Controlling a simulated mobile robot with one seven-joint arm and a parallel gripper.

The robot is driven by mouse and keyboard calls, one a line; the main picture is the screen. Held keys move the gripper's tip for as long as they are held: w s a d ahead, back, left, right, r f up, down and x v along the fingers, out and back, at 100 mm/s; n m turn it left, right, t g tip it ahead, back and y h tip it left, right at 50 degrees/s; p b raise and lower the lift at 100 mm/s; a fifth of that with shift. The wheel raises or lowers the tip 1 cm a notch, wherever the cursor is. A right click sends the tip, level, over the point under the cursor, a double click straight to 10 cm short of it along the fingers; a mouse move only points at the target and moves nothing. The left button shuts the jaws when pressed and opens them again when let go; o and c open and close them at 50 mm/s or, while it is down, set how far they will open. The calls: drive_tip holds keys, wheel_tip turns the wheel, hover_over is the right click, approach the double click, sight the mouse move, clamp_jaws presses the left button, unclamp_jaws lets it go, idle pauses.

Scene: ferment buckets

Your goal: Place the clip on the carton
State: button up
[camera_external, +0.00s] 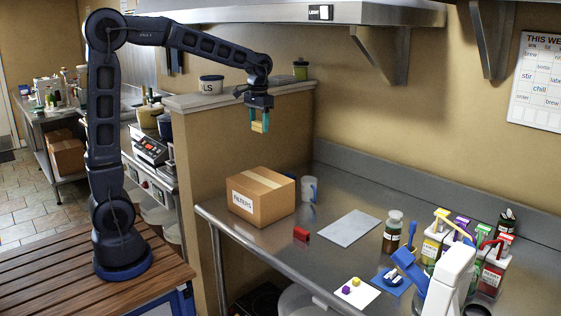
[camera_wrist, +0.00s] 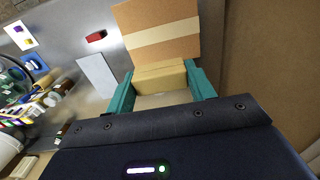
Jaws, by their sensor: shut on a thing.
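The carton (camera_external: 276,207), a closed brown box with a tape strip and a "FILTERS" label, sits at the left end of the steel counter. Its taped top (camera_wrist: 155,14) shows at the top of the wrist view. My gripper (camera_external: 259,124) is high above the counter, above the carton's far side. Its teal fingers are shut on a yellow-tan block-like piece, which I take to be the clip (camera_wrist: 160,79). The clip is well clear of the carton in the external view. Its lower shape is hard to make out.
A mug (camera_external: 309,189) stands just right of the carton. A small red block (camera_external: 301,233) lies in front, and a grey sheet (camera_external: 348,228) lies further right. A brown jar (camera_external: 393,232) and several bottles crowd the right end. A partition wall (camera_external: 250,143) rises behind the carton.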

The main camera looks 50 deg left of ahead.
sight(260, 179)
wheel_tip(260, 179, down, 19)
drive_tip(key=shift+r, duration=0.1)
idle(0.5)
drive_tip(key=o, duration=1)
drive_tip(key=shift+c, duration=0.2)
